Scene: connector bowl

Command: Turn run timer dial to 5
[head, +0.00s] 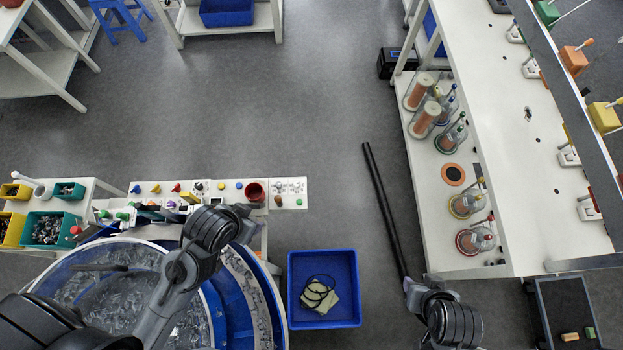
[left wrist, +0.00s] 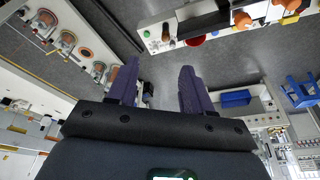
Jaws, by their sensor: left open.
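A white control panel (head: 290,203) runs along the bench on the left in the head view. It carries several coloured knobs and buttons, and small dials (head: 278,187) at its right end. I cannot read a label or a 5, so I cannot tell which one is the run timer dial. In the left wrist view the panel (left wrist: 222,28) crosses the top right, with orange knobs and a brown knob (left wrist: 168,38). My left gripper (left wrist: 155,88) is open and empty, apart from the panel. In the head view it is mostly hidden by my left wrist. My right gripper cannot be made out clearly.
The large blue-rimmed bowl (head: 275,290) of clear parts lies below my left arm. White shelves with spools (head: 425,120) stand right.

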